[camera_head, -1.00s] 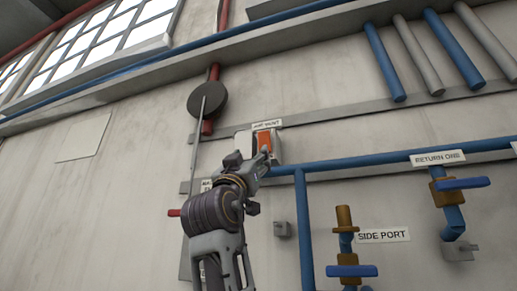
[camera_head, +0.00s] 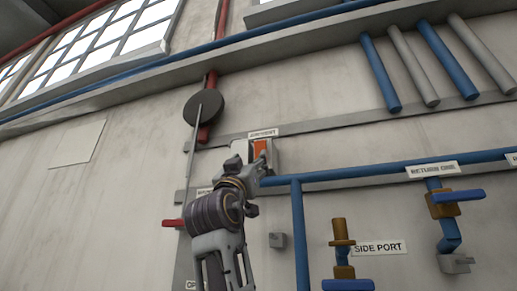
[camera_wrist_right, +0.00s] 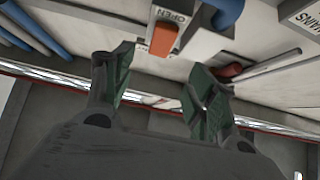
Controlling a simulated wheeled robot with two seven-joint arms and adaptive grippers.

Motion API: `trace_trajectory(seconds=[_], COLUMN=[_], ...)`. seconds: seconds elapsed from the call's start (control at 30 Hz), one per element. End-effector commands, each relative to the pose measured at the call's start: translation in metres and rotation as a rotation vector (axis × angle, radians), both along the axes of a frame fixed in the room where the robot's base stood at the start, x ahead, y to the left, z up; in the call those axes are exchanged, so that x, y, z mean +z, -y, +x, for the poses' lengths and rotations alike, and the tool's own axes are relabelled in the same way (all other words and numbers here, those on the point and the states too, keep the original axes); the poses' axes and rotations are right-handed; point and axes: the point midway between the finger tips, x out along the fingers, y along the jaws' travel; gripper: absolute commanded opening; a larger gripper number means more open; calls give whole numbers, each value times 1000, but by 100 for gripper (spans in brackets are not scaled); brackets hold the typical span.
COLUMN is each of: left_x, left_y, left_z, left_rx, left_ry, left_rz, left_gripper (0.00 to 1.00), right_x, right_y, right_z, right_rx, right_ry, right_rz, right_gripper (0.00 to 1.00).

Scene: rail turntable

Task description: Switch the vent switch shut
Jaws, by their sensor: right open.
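The vent switch is an orange rocker (camera_head: 260,147) in a pale housing on the wall, under a small label (camera_head: 263,133) whose text is blurred. My right gripper (camera_head: 251,160) is just in front of and below it, partly covering the housing. In the right wrist view the orange rocker (camera_wrist_right: 163,38) shows beside a plate marked OPEN (camera_wrist_right: 172,14), beyond the fingertips. My right gripper (camera_wrist_right: 160,66) has its two green-lined fingers spread, with nothing between them. I cannot tell whether a finger touches the switch. My left gripper is not in view.
A blue pipe (camera_head: 350,173) runs right from near the switch. A dark round disc (camera_head: 204,106) with a thin rod is up and left. Valves with blue handles (camera_head: 458,195) and a SIDE PORT label (camera_head: 378,248) are at lower right. The wall at left is bare.

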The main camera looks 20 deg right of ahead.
Motion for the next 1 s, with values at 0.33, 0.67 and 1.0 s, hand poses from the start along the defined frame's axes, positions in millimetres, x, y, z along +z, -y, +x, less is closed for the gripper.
trace_trajectory(seconds=[0.33,0.67,1.0], left_x=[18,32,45], left_y=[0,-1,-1], left_z=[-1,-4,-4], left_rx=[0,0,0], left_ry=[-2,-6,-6], left_rz=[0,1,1], left_gripper=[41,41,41], right_x=[29,51,72], right_y=[15,27,39], right_z=[22,41,59], right_rx=[-1,-2,-1], right_ry=[-1,-1,-1], right_rz=[-1,-2,-1], right_gripper=[57,57,57])
